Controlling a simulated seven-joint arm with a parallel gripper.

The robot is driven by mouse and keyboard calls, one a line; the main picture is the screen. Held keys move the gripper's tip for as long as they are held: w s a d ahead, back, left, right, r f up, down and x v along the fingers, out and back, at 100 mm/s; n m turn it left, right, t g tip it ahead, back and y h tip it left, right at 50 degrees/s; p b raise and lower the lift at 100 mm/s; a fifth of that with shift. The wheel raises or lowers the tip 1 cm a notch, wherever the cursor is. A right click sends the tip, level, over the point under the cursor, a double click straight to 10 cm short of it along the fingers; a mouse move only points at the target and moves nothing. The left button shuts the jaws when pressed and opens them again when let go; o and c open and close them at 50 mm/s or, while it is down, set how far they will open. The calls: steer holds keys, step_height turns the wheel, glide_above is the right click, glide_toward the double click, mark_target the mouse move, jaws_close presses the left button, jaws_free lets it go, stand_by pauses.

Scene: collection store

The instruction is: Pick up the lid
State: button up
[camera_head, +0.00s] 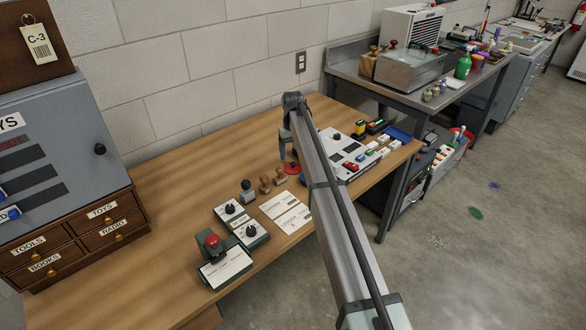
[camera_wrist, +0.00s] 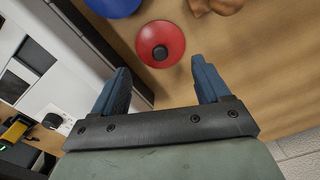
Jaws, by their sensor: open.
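The lid (camera_wrist: 176,38) is a red round disc with a dark knob at its middle. It lies flat on the wooden table (camera_head: 160,210). In the head view a red edge of the lid (camera_head: 289,169) shows beside my arm, which hides part of it. My gripper (camera_wrist: 160,72) is open and empty, with its two blue fingers apart. In the wrist view the lid lies just beyond the fingertips, roughly centred across the gap, and nothing touches it. In the head view my gripper (camera_head: 285,144) is over the table near the lid, partly hidden by the arm.
Wooden-handled stamps (camera_head: 272,182) stand close to the lid. A white control panel (camera_head: 345,152) is to its right. Papers (camera_head: 286,211) and dark-green boxes with knobs (camera_head: 240,222) lie nearer the front. A blue round thing (camera_wrist: 112,6) shows near the lid. A drawer cabinet (camera_head: 85,235) stands left.

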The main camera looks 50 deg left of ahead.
mark_target(293, 163)
steer(key=shift+s+d+f, duration=0.1)
steer(key=shift+f, duration=1.25)
steer(key=shift+s+d+f, duration=0.1)
steer(key=shift+f, duration=1.25)
steer(key=c, duration=1)
